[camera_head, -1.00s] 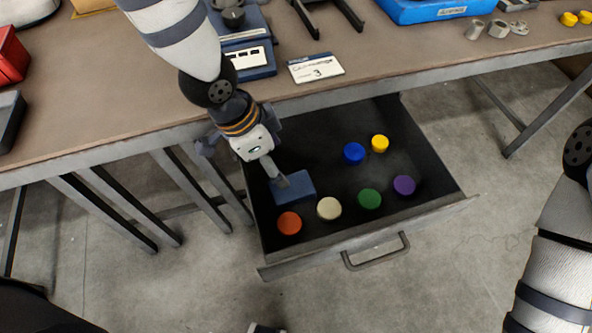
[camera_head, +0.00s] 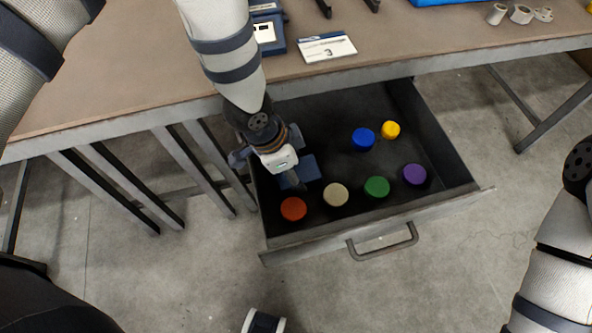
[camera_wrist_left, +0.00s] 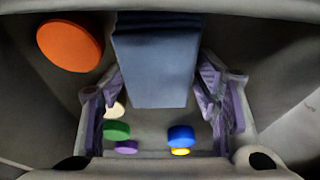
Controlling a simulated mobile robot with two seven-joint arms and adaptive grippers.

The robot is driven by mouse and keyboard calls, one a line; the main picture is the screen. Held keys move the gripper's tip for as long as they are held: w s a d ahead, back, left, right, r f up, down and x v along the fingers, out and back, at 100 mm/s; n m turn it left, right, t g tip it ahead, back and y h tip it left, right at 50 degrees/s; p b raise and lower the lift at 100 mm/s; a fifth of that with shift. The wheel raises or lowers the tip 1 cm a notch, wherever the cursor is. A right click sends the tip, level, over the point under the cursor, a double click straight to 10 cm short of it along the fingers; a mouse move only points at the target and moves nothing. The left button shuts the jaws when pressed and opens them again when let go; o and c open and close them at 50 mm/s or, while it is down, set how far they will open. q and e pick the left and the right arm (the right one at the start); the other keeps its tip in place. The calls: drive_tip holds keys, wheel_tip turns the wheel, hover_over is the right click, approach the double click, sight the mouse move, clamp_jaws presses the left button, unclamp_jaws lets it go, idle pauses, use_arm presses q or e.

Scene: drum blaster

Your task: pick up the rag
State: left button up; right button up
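The rag (camera_head: 309,168) is a folded dark blue cloth lying in the left part of the open drawer, partly hidden behind my left gripper (camera_head: 292,178). My left gripper reaches down into the drawer over the rag. In the left wrist view, the rag (camera_wrist_left: 156,62) shows as a flat blue block at top centre. The two purple-grey fingers stand wide apart on either side of it, with gaps visible. The gripper is open and holds nothing. My right arm shows at the right edge of the head view; its gripper is out of view.
The drawer (camera_head: 440,133) holds an orange cap (camera_head: 293,209) close in front of the rag, plus white (camera_head: 336,194), green (camera_head: 377,187), purple (camera_head: 414,174), blue (camera_head: 363,139) and yellow (camera_head: 390,130) caps. The drawer walls and tabletop edge (camera_head: 390,72) are close to my left arm.

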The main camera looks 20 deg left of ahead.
sight(303, 170)
use_arm(q)
drive_tip(key=shift+r, duration=0.35)
drive_tip(key=r+p, duration=0.1)
drive_tip(key=r, duration=0.2)
drive_tip(key=shift+d+r, duration=0.2)
drive_tip(key=s+d+r+p, duration=0.2)
drive_tip(key=s+d+r, duration=0.5)
drive_tip(key=d+r, duration=0.2)
drive_tip(key=d, duration=0.2)
drive_tip(key=shift+d, duration=0.3)
use_arm(e)
drive_tip(key=shift+t, duration=0.7)
drive_tip(key=w+r, duration=0.3)
drive_tip(key=r, duration=0.1)
drive_tip(key=shift+w, duration=0.4)
use_arm(q)
drive_tip(key=shift+s, duration=0.1)
